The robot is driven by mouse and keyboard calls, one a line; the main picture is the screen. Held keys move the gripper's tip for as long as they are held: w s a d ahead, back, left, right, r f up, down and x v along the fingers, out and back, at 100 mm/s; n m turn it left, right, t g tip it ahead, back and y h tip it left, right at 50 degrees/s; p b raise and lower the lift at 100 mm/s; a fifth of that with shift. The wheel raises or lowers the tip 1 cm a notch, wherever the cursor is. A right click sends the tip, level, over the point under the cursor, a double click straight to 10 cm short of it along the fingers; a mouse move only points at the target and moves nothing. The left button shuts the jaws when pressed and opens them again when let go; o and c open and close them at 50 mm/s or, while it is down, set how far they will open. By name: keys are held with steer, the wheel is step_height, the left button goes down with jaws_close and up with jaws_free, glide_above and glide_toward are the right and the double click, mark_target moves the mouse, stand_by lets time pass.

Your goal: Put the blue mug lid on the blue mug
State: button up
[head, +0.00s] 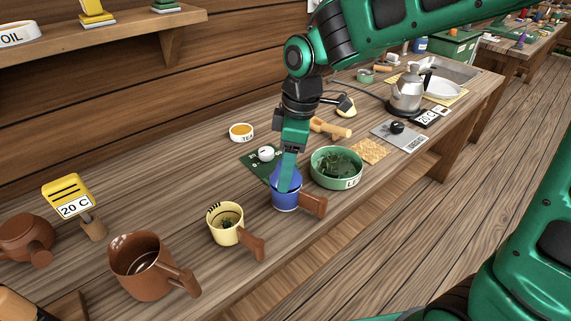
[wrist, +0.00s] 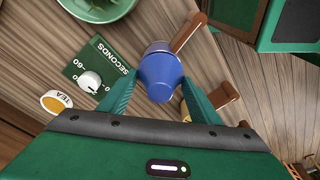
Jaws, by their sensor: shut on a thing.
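The blue mug (head: 286,202) stands on the workbench with its brown handle pointing right. My gripper (head: 287,184) points down over the mug and is shut on the blue mug lid (head: 279,173). The lid, a tapered blue piece, shows between the two fingers in the wrist view (wrist: 160,78). In that view it covers most of the mug, leaving the brown mug handle (wrist: 188,32) visible. The lid is at the mug's mouth; I cannot tell whether it touches the rim.
A green bowl (head: 337,182) stands close right of the mug. A yellow mug (head: 226,236) and a brown mug (head: 138,280) stand to the left. A seconds dial (head: 266,153) and a tea tin (head: 241,138) lie behind. The bench's front edge is near the mug handle.

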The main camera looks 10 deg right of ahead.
steer(key=shift+f, duration=0.6)
steer(key=o, duration=1.1)
steer(key=shift+r, duration=0.15)
step_height(320, 180, up, 10)
steer(key=d, duration=0.1)
steer(key=shift+d+r, duration=0.2)
steer(key=shift+d, duration=0.1)
